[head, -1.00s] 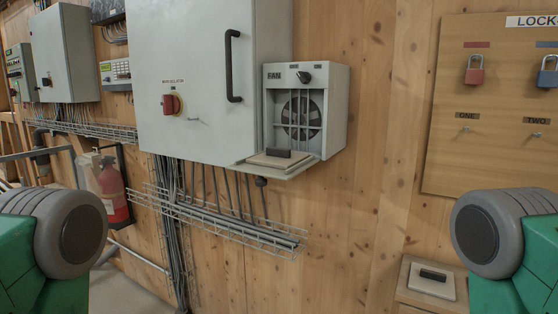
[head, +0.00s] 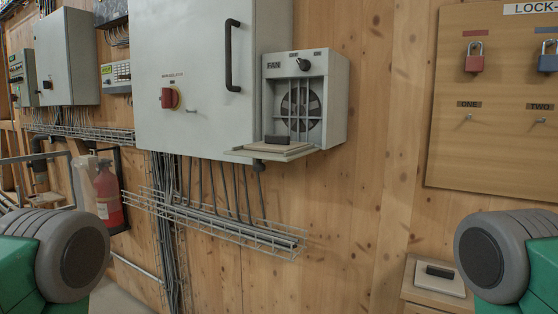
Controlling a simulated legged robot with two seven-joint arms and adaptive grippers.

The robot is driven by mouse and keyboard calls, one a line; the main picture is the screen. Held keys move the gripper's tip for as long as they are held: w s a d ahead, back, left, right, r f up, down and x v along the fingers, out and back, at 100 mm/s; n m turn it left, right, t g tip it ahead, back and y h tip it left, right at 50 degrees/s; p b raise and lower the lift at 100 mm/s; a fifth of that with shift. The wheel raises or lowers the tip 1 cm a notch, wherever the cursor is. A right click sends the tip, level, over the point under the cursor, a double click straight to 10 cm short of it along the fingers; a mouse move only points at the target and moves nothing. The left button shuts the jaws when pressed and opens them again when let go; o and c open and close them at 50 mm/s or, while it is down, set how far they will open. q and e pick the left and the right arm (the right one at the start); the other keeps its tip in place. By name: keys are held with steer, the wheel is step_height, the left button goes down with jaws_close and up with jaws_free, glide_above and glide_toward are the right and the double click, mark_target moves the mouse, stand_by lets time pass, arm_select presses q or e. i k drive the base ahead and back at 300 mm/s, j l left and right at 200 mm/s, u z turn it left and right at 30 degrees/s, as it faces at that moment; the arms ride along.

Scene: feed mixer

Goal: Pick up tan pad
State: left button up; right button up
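A tan pad (head: 250,151) with a dark grip block (head: 287,148) on it lies flat on the fold-down shelf (head: 240,155) at the front of the fan box (head: 328,105). A second, paler pad (head: 441,284) with a dark block on it lies on a small wooden stand at the lower right. Only rounded grey and green parts of my two arms show, at the lower left and lower right edges. Neither gripper is in view, and both arms are apart from the pads.
The fan box is fixed to the right side of a large grey cabinet (head: 195,85). A wire cable tray (head: 220,225) runs below it. A red extinguisher (head: 108,195) stands at left. A lock board (head: 490,110) hangs at right.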

mark_target(273, 143)
steer(key=i+l, duration=0.1)
steer(key=l, duration=0.25)
steer(key=i+l+z, duration=0.1)
steer(key=l, duration=0.3)
steer(key=i+l+z, duration=0.1)
steer(key=l, duration=0.25)
steer(key=i+l, duration=0.15)
steer(key=l, duration=0.2)
